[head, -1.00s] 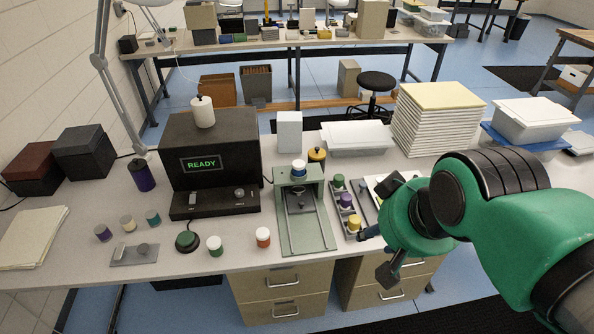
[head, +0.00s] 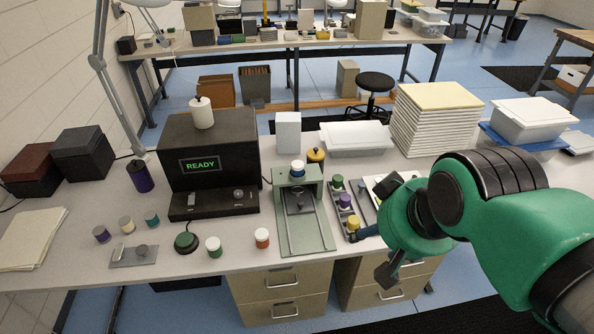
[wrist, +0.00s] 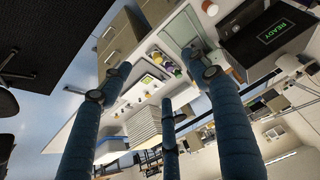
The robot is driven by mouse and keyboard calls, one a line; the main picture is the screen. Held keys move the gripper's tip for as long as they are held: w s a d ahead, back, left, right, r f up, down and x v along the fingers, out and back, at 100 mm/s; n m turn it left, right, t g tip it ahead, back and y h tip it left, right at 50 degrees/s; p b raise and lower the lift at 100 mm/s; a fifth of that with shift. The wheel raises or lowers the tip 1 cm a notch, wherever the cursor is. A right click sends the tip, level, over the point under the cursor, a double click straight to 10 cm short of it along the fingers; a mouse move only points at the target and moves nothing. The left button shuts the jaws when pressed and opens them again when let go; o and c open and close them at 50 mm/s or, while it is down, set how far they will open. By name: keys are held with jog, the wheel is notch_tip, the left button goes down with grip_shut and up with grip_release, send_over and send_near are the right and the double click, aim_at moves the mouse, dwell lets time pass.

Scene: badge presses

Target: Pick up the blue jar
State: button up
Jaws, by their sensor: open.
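The blue jar (head: 298,168), with a white lid and a blue band, stands upright on top of the green press (head: 311,236) in the head view. My gripper (head: 374,256) is open and empty, at the right of the press and nearer the front edge of the table. It is well apart from the blue jar. In the wrist view its blue fingers (wrist: 158,82) are spread wide with nothing between them. I cannot make out the blue jar in the wrist view, where a finger covers part of the press.
A rack with green, purple and yellow jars (head: 353,222) stands between the press and my gripper. A yellow-topped jar (head: 316,155) is close behind the blue jar. An orange-banded jar (head: 262,238) and a green-banded jar (head: 214,246) stand left of the press. The READY machine (head: 212,150) is at left.

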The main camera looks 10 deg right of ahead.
jog(key=shift+w+r, duration=0.1)
jog(key=w+r+g+p, duration=0.1)
jog(key=w+r+p, duration=0.55)
jog(key=w, duration=0.75)
jog(key=n+g+p, duration=0.2)
jog(key=g+p, duration=0.3)
jog(key=p, duration=1.3)
send_over(297, 164)
notch_tip(297, 164, down, 21)
jog(key=shift+d, duration=0.1)
jog(key=shift+f, duration=4.25)
